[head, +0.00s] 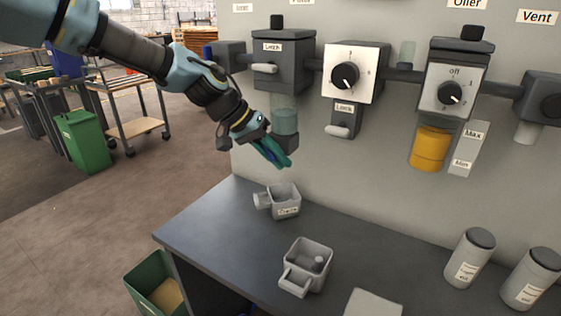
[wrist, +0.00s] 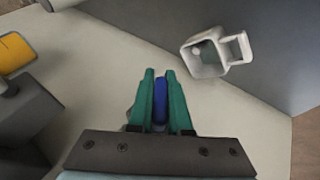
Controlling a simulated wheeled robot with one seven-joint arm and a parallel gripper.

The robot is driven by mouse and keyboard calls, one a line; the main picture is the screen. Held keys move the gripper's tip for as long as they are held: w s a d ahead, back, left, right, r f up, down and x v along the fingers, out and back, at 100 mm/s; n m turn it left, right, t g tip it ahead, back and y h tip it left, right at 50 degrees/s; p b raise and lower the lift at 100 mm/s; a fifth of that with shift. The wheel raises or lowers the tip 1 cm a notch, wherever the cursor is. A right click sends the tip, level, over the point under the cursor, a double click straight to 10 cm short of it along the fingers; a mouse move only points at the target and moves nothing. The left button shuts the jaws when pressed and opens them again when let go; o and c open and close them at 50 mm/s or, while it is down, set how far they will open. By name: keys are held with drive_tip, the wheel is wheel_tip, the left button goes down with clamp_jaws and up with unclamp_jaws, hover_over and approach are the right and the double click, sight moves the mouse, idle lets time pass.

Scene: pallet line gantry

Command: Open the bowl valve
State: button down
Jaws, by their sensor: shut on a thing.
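The filter bowl (head: 285,120) is a murky grey-green cylinder hanging under a dark housing (head: 283,60) on the wall panel, with a dark block at its bottom. My gripper (head: 280,160) is just below and in front of that block. In the wrist view my gripper (wrist: 160,75) has its two green fingers closed on both sides of a narrow blue piece (wrist: 160,102), which looks like the bowl valve's handle. The fingers and wrist hide most of it, so I cannot tell how far it is turned.
A grey cup (head: 284,201) stands on the dark bench (head: 220,222) below the bowl, with a second grey cup (head: 306,262) nearer. Two lidded canisters (head: 470,257) stand at right. A yellow oiler bowl (head: 429,150) hangs right. A green bin (head: 160,285) is below the bench's left edge.

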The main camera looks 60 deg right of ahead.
sight(284, 110)
drive_tip(key=t+b, duration=0.2)
drive_tip(key=m+t+b, duration=0.1)
drive_tip(key=t, duration=0.1)
drive_tip(key=shift+w+f, duration=0.3)
drive_tip(key=shift+w, duration=0.05)
drive_tip(key=shift+w+t+b, duration=0.4)
drive_tip(key=shift+t+b, duration=0.6)
drive_tip(key=c, duration=0.9)
unclamp_jaws()
drive_tip(key=shift+o, duration=0.2)
drive_tip(key=shift+r, duration=0.1)
drive_tip(key=b+v, duration=0.1)
drive_tip(key=v, duration=0.9)
drive_tip(key=shift+r+b, duration=0.35)
drive_tip(key=shift+r, duration=0.1)
drive_tip(key=shift+a+f, duration=0.1)
